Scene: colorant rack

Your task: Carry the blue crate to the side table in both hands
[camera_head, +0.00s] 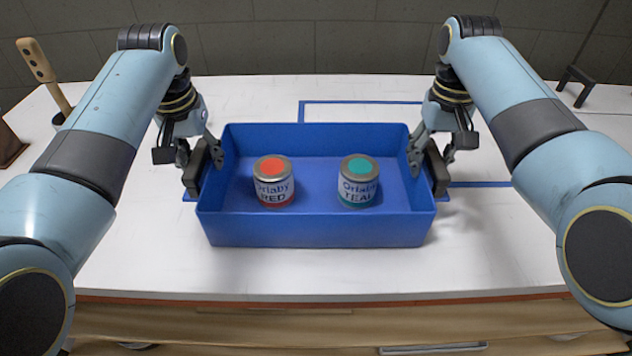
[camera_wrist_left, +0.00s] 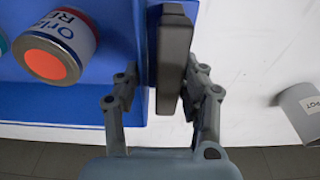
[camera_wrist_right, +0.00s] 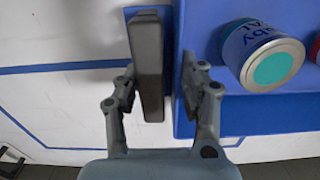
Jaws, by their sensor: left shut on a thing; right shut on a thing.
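The blue crate (camera_head: 318,232) is in the middle of the head view, over the white table. It looks level; I cannot tell whether it touches the table. It holds a red-topped can (camera_head: 273,183) and a teal-topped can (camera_head: 358,182), both upright and apart. My left gripper (camera_head: 205,165) is shut on the crate's left side wall, at its black handle (camera_wrist_left: 172,60). My right gripper (camera_head: 428,165) is shut on the right side wall, at the other black handle (camera_wrist_right: 147,65). The cans also show in the left wrist view (camera_wrist_left: 52,62) and right wrist view (camera_wrist_right: 270,68).
The white table (camera_head: 150,255) has a blue outlined area (camera_head: 360,102) behind the crate. A wooden-handled tool (camera_head: 42,75) stands at the far left. A grey container (camera_wrist_left: 303,108) shows in the left wrist view. A dark bracket (camera_head: 577,82) stands at the far right.

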